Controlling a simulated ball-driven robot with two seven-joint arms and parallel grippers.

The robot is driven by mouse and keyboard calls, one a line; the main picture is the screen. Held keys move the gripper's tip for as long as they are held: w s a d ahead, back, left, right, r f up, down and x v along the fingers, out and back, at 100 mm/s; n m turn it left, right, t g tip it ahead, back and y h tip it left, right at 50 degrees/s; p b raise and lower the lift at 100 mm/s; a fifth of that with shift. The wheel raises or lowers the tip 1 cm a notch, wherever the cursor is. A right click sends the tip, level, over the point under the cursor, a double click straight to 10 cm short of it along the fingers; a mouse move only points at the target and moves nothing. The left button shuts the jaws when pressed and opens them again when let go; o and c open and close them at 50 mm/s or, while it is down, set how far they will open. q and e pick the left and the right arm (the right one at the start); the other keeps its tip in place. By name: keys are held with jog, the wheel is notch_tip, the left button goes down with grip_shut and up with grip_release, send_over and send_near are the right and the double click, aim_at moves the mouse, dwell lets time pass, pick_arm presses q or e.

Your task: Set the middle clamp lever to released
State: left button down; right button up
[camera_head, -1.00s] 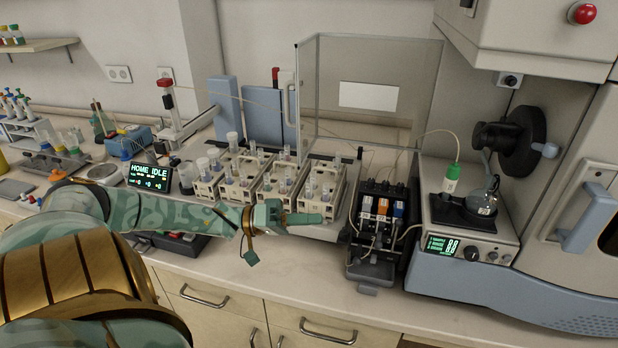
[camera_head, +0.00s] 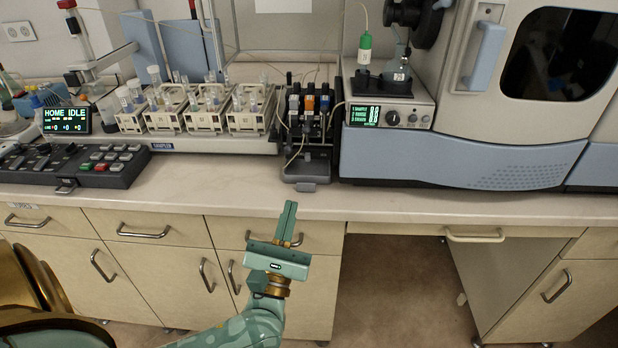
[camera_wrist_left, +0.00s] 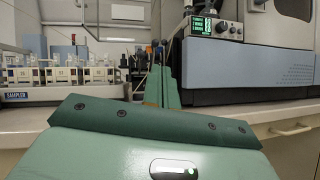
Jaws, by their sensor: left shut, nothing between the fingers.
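The small dark pump unit (camera_head: 308,166) stands on the bench beside the spectrometer. It bears three coloured clamp levers side by side; the middle one (camera_head: 309,103) is orange, between a dark one and a blue one. The levers are too small to tell their positions. My left gripper (camera_head: 290,206) is shut and empty, in front of the bench edge and below the pump, pointing up toward it and touching nothing. In the left wrist view its shut fingers (camera_wrist_left: 163,76) hide much of the pump. My right gripper is not in view.
The sampler racks (camera_head: 247,112) with several vials stand left of the pump. The instrument with a green-lit display (camera_head: 365,115) stands right of it. A dark keypad (camera_head: 75,165) lies at the left. The bench front (camera_head: 220,190) is clear. Drawer handles stick out below.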

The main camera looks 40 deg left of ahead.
pick_arm(q)
jog(key=n, duration=0.2)
send_near(305, 133)
jog(key=shift+g+y, duration=0.3)
jog(key=shift+g, duration=0.1)
jog(key=x, duration=0.7)
jog(key=shift+d+r, duration=0.15)
jog(key=shift+d, duration=0.05)
jog(key=shift+s, duration=0.1)
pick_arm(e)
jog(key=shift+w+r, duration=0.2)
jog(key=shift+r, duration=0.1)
